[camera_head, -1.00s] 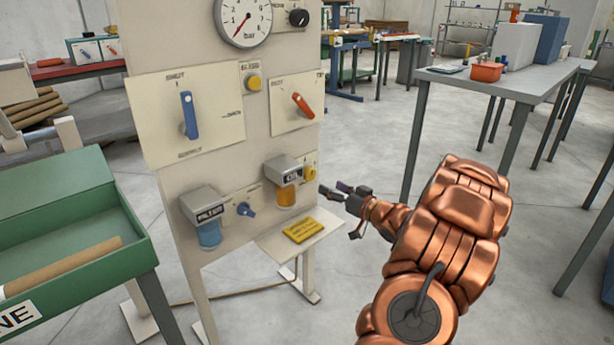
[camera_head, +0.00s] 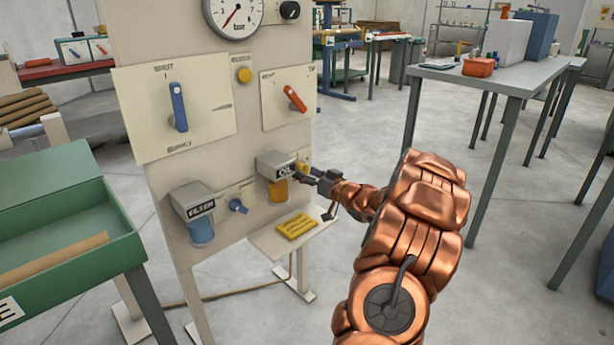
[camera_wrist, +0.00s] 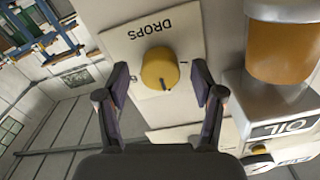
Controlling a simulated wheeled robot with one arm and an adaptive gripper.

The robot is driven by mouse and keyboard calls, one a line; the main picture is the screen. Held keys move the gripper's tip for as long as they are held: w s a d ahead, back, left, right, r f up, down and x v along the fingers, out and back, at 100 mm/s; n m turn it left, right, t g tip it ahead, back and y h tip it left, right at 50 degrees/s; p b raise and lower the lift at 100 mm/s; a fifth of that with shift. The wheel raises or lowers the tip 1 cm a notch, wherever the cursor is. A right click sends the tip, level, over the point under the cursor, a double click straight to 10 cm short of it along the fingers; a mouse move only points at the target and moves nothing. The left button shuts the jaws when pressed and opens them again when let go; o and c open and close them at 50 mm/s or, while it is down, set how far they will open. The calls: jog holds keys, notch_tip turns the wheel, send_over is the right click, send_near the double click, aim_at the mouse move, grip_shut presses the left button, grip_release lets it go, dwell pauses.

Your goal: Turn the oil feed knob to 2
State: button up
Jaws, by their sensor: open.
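The oil feed knob is the yellow knob (camera_wrist: 160,70) on a cream plate marked DROPS (camera_wrist: 112,44), seen upside down in the wrist view. A dark mark shows on the knob's edge toward my gripper. My gripper (camera_wrist: 163,88) is open, with one finger on each side of the knob's near part; I cannot tell whether they touch it. In the head view my gripper (camera_head: 308,178) is at the panel, right of the oil unit (camera_head: 278,192), and the yellow knob (camera_head: 303,166) is partly hidden behind it.
The amber OIL bowl (camera_wrist: 280,50) is close to the right finger. On the panel are a filter unit (camera_head: 200,230), a blue knob (camera_head: 237,206), blue lever (camera_head: 178,107), red lever (camera_head: 295,98) and gauge (camera_head: 235,15). A small shelf (camera_head: 262,239) with a yellow label juts out below.

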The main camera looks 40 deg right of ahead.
jog(key=c, duration=1.1)
jog(key=shift+c, duration=0.2)
jog(key=n+b, duration=0.2)
jog(key=n, duration=0.5)
jog(key=n+b, duration=0.3)
jog(key=n, duration=0.3)
jog(key=shift+d+n+b, duration=0.2)
jog(key=shift+n+b, duration=0.15)
jog(key=shift+n, duration=0.05)
